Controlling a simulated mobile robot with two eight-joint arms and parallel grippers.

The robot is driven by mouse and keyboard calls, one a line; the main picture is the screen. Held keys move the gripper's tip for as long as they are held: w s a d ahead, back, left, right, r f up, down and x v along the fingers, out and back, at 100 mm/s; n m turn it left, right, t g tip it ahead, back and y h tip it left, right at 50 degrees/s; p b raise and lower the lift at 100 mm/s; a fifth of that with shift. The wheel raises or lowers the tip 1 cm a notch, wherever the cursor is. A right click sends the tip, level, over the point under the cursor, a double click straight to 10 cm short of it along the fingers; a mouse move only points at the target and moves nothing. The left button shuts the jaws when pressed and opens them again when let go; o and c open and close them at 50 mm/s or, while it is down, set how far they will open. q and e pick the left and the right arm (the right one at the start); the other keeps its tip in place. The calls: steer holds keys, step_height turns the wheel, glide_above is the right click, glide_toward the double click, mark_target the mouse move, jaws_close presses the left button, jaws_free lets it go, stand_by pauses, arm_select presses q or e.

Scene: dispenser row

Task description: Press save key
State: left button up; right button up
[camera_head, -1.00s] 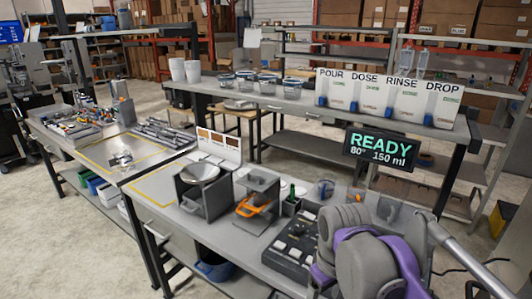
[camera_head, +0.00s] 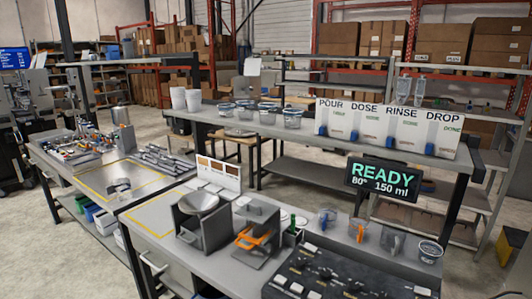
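A dark control panel (camera_head: 335,278) lies at the bottom edge of the view, on the front bench. It carries several pale keys (camera_head: 296,288) and small black knobs. The key labels are too small to read, so I cannot tell which one is the save key. The panel's lower part is cut off by the frame. A black display (camera_head: 383,178) above and behind the panel reads "READY 80° 150 ml" in green and white. Neither of my grippers is in view.
On the front bench (camera_head: 160,210) stand a dark box with a round bowl (camera_head: 199,202), an orange-handled stand (camera_head: 256,235) and several cups (camera_head: 430,251).

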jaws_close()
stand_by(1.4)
